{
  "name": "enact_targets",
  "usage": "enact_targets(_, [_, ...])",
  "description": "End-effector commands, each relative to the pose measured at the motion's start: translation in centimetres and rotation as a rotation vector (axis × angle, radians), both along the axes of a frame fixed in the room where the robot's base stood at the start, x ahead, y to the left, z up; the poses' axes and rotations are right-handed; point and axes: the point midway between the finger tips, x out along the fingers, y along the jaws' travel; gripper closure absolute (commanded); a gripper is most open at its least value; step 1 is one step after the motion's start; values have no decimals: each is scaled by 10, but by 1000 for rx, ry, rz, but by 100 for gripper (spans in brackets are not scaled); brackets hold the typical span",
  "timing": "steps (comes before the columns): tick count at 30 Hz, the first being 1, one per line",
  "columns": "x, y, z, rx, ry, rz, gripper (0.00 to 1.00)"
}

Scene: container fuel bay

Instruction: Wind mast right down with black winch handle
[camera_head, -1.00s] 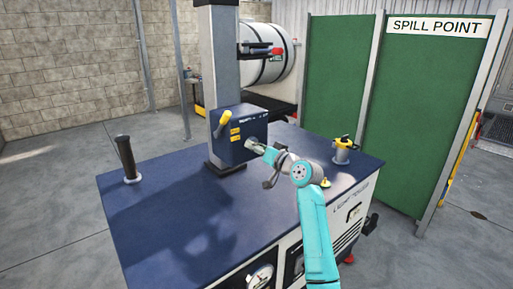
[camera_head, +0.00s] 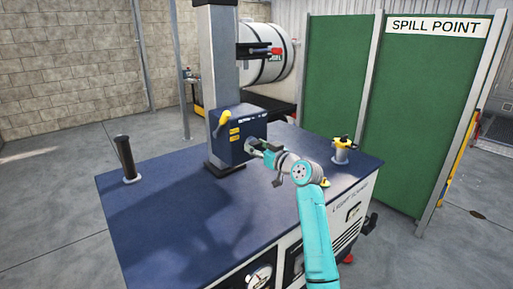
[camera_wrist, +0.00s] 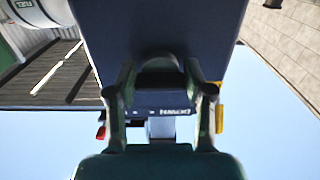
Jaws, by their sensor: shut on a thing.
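The grey mast (camera_head: 224,60) stands upright on the blue top of the cabinet. A dark blue winch box (camera_head: 238,136) is fixed to its lower part, with yellow labels and a yellow handle (camera_head: 223,122) on its left side. My gripper (camera_head: 260,147) reaches in from the right to the box's right side. In the wrist view my gripper (camera_wrist: 161,85) has its fingers on both sides of a dark rounded grip, the black winch handle (camera_wrist: 160,62), and is shut on it. The fingers and the box hide most of the handle; its crank angle cannot be told.
A black upright post (camera_head: 126,158) stands on the cabinet's left end. A yellow-and-black fitting (camera_head: 343,148) stands on the right end, close to my arm. Green screens (camera_head: 414,120) rise behind on the right. A white tank (camera_head: 270,55) lies behind the mast.

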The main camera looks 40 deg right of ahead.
Motion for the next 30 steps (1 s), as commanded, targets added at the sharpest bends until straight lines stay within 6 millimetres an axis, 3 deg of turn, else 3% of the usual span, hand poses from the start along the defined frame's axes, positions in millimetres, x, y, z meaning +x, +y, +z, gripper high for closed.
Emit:
enact_targets(8, [0,0,-2,0,4,0,83])
enact_targets(9, [0,0,-2,0,4,0,46])
enact_targets(12, [0,0,-2,0,3,0,23])
enact_targets(23, [-2,0,-1,0,1,0,23])
enact_targets(30, [-34,-1,-1,1,1,-3,23])
